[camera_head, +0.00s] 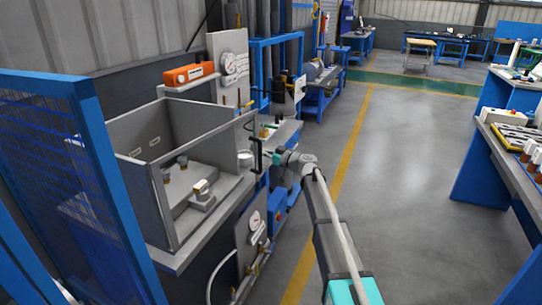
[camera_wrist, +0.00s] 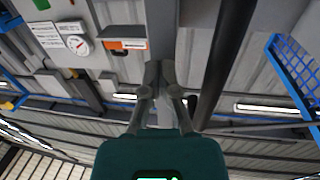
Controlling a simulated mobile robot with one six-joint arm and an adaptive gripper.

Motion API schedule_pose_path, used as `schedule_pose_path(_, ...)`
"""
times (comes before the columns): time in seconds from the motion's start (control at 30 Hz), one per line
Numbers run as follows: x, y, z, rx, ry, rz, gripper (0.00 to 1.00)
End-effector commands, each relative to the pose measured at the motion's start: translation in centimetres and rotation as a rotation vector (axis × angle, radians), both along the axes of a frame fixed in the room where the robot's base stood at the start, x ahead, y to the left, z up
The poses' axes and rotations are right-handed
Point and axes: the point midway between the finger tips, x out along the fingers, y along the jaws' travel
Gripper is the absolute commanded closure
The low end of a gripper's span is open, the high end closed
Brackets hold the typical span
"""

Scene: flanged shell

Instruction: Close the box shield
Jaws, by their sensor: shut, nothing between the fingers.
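The box (camera_head: 165,185) is a grey open-topped enclosure on the bench at the left in the head view. Its shield (camera_head: 202,136) seems to be the thin-framed panel along the near right side; how far it stands open is hard to tell. A black vertical handle (camera_head: 258,155) stands at the panel's right end. My gripper (camera_head: 270,157) is just right of the handle; whether they touch is unclear. In the wrist view my gripper (camera_wrist: 160,78) has its fingertips together and empty. A dark bar (camera_wrist: 228,60), perhaps the handle, runs close to the right of the fingers.
Small fittings (camera_head: 202,195) sit inside the box. An orange device (camera_head: 188,74) and a round gauge (camera_head: 229,64) are behind it. A blue mesh guard (camera_head: 90,130) stands at the left. The floor (camera_head: 400,170) at right is clear up to a blue workbench (camera_head: 485,170).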

Motion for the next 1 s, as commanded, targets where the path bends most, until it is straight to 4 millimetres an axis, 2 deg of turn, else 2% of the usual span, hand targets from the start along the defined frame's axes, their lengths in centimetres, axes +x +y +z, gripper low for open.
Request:
schedule_pose_path(0.2, 0.6, 1.1, 0.0, 0.0, 0.0, 0.0, 1.0)
schedule_pose_path(0.67, 0.8, 1.4, 0.0, 0.0, 0.0, 0.008, 1.0)
schedule_pose_path(0.83, 2.2, 3.3, 0.0, 0.0, 0.0, 0.052, 1.0)
schedule_pose_path(1.0, 3.8, 6.3, 0.0, 0.0, 0.0, 0.126, 1.0)
